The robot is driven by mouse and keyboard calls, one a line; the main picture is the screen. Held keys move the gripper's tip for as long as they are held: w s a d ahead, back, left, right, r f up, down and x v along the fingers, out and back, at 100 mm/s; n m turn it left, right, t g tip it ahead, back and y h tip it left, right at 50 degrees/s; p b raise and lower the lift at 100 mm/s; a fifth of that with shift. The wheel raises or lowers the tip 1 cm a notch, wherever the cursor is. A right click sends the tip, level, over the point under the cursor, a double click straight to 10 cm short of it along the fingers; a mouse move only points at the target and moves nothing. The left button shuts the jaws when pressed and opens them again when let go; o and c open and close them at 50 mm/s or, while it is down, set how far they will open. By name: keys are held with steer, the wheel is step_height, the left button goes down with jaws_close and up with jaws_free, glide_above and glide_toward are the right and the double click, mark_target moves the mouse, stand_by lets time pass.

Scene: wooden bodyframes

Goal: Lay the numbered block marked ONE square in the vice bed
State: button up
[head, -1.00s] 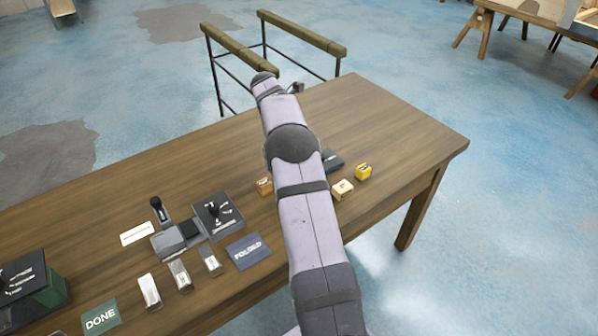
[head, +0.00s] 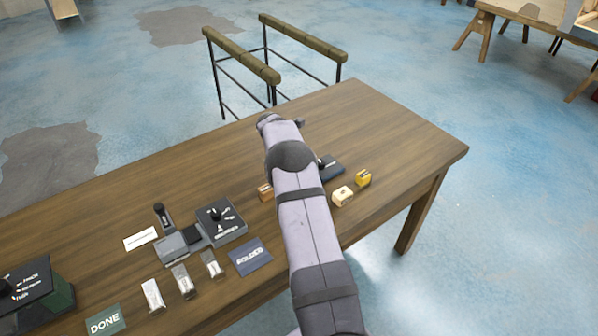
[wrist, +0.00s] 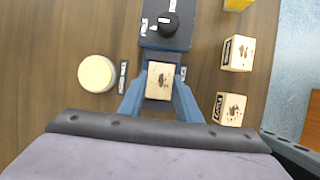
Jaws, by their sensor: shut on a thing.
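In the wrist view, my gripper (wrist: 160,82) is shut on a pale wooden block (wrist: 159,72) with dark marks on its upper face. The marks are too small to read, so I cannot tell which number it bears. A dark blue-grey fixture (wrist: 150,38) with a black knob (wrist: 168,22), possibly the vice, lies just beyond the block. I cannot tell whether the block touches it or rests in a bed. The fixture also shows in the head view (head: 331,170), partly behind my arm. My gripper and the held block are hidden in the head view.
Two wooden blocks (wrist: 238,53) (wrist: 229,109) and a yellow block (wrist: 238,4) stand to the right. A round cream disc (wrist: 97,73) lies left. A dark knobbed box (head: 220,220), a FOLDED card (head: 249,256) and silver packets (head: 183,281) occupy the table's left part.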

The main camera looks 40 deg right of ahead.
steer(key=shift+f, duration=0.1)
steer(key=o, duration=1)
steer(key=b+v, duration=0.2)
steer(key=v, duration=1)
steer(key=shift+b, duration=0.3)
steer(key=shift+a, duration=0.15)
